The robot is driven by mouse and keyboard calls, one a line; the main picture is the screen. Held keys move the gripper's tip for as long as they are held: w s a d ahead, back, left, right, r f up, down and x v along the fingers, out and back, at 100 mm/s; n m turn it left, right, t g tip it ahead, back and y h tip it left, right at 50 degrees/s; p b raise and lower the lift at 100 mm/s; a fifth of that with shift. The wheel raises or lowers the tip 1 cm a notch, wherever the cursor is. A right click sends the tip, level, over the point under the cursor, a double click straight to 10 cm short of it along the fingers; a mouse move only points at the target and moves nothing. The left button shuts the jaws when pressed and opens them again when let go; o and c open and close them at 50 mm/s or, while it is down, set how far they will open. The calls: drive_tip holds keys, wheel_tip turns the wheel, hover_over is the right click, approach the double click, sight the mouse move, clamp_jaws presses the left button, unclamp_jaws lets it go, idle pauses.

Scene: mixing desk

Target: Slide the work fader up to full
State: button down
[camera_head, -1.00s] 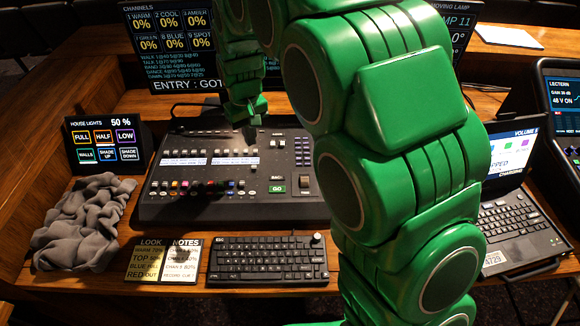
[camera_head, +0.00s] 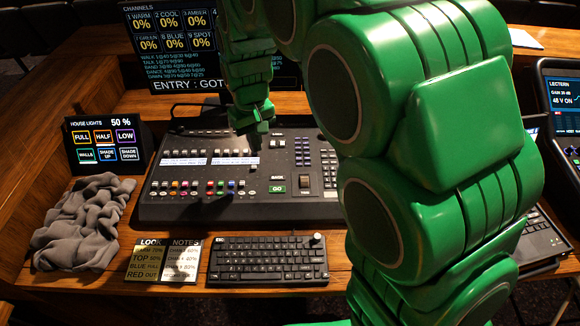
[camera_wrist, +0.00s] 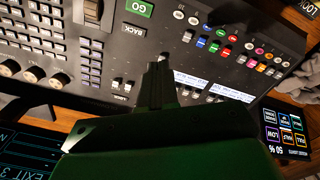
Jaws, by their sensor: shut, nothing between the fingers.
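The black mixing desk (camera_head: 290,211) lies in the middle of the table. Its near part carries a row of coloured caps (camera_head: 200,187), with pale caps at the right end. I cannot read which control is the work fader. My gripper (camera_head: 254,146) is shut and empty, pointing down over the desk beside the right end of the lit label strips (camera_head: 236,161). In the wrist view my gripper (camera_wrist: 159,64) shows as dark closed fingers over the panel, with the coloured caps (camera_wrist: 215,45) to its upper right. I cannot tell whether the fingertips touch the desk.
A keyboard (camera_head: 268,260), note cards (camera_head: 165,261) and a crumpled grey cloth (camera_head: 82,222) lie along the front. The house lights panel (camera_head: 104,145) stands at left. The channels screen (camera_head: 170,50) is behind, reading 0% in its visible boxes. A laptop (camera_head: 545,240) is partly hidden by my arm.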

drive_tip(key=s+d+r, duration=0.1)
drive_tip(key=s+d, duration=0.2)
drive_tip(key=s, duration=0.4)
drive_tip(key=shift+r, duration=0.1)
idle(0.4)
drive_tip(key=s+d+r+m+g, duration=0.1)
drive_tip(key=s+d+r+m, duration=0.1)
drive_tip(key=s+d, duration=0.7)
drive_tip(key=s+d+r+m, duration=0.3)
drive_tip(key=s+d, duration=0.7)
drive_tip(key=s, duration=0.5)
drive_tip(key=shift+d+m+g, duration=0.15)
drive_tip(key=shift+m+g, duration=0.25)
drive_tip(key=shift+m, duration=0.1)
